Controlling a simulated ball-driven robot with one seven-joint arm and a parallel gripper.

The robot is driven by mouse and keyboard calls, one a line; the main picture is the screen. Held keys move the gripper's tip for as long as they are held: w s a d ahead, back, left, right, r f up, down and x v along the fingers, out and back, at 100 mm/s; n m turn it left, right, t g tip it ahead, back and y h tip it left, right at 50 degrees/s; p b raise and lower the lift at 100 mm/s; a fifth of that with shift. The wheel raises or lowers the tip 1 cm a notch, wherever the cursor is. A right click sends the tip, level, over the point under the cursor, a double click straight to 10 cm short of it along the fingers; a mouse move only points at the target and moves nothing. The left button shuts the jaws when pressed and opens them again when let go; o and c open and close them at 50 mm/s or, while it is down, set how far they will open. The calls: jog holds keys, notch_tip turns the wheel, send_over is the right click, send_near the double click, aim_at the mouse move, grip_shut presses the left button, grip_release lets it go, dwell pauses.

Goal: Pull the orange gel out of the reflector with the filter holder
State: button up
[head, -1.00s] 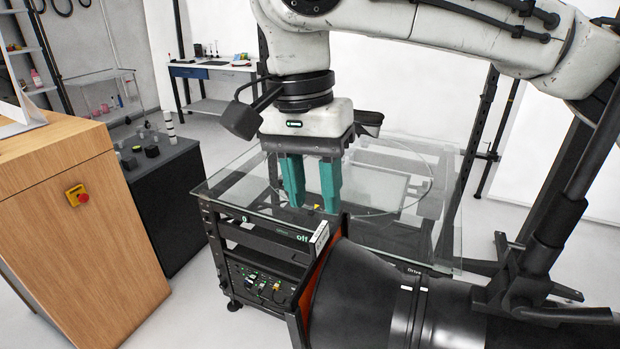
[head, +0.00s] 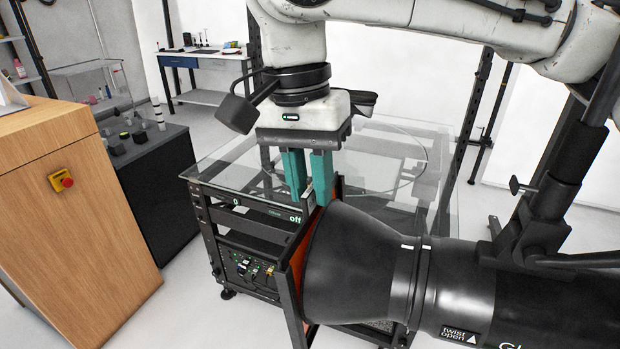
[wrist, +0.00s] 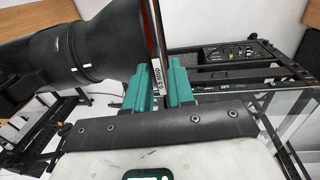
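The reflector (head: 350,262) is a wide black cone on a dark lamp body, and it also shows at upper left in the wrist view (wrist: 98,38). The orange gel (head: 297,262) shows as a narrow strip in the dark filter holder (head: 287,300) at the reflector's mouth. My gripper (head: 309,198) points down at the holder's top, with little gap between its teal fingers. In the wrist view, the fingers sit on both sides of the holder's upper edge and its white label (wrist: 156,73). They look shut on it. The fingers hide the label in the head view.
A black rack (head: 235,240) with a glass top (head: 235,165) stands behind and left of the reflector. A wooden cabinet (head: 70,215) with a red button is at left. A dark stand clamp (head: 535,235) holds the lamp at right. Floor shows between cabinet and rack.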

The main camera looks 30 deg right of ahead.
grip_shut()
jog(key=shift+r, duration=0.1)
notch_tip(320, 180, up, 20)
jog(key=w+p, duration=0.1)
jog(key=p, duration=0.8)
jog(key=shift+w+a+r, duration=0.15)
jog(key=shift+w+a, duration=0.15)
jog(key=shift+a, duration=0.15)
dwell(3.6)
